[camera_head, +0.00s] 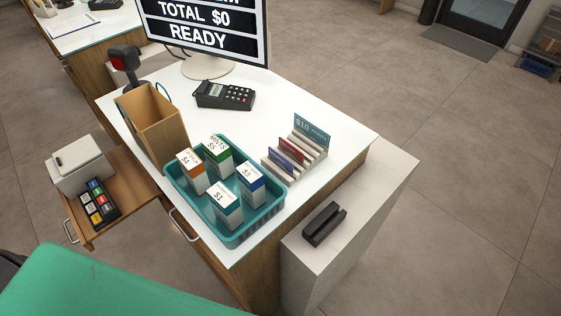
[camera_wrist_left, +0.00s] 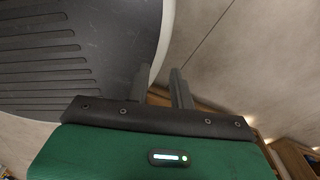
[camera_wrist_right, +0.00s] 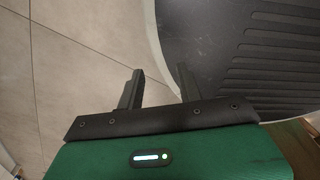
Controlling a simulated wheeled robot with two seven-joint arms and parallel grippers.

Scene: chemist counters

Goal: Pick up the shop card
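A stepped white card rack (camera_head: 276,176) stands on the white counter, right of the teal basket. It holds several upright cards: a tall teal-blue card (camera_head: 312,129) marked $10 at the back, a red card (camera_head: 291,151) and a blue-purple card (camera_head: 282,160) in front. I cannot read which one is the shop card. My left gripper (camera_wrist_left: 160,88) is open and empty, its two fingers apart. My right gripper (camera_wrist_right: 158,88) is also open and empty. Neither gripper shows in the head view, so both are away from the rack.
A teal basket (camera_head: 236,238) holds several priced boxes. A brown paper bag (camera_head: 152,122), payment terminal (camera_head: 225,95) and monitor (camera_head: 205,28) stand behind. A black slotted block (camera_head: 324,224) sits on a lower white ledge (camera_head: 372,185). An open drawer (camera_head: 125,211) juts out left.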

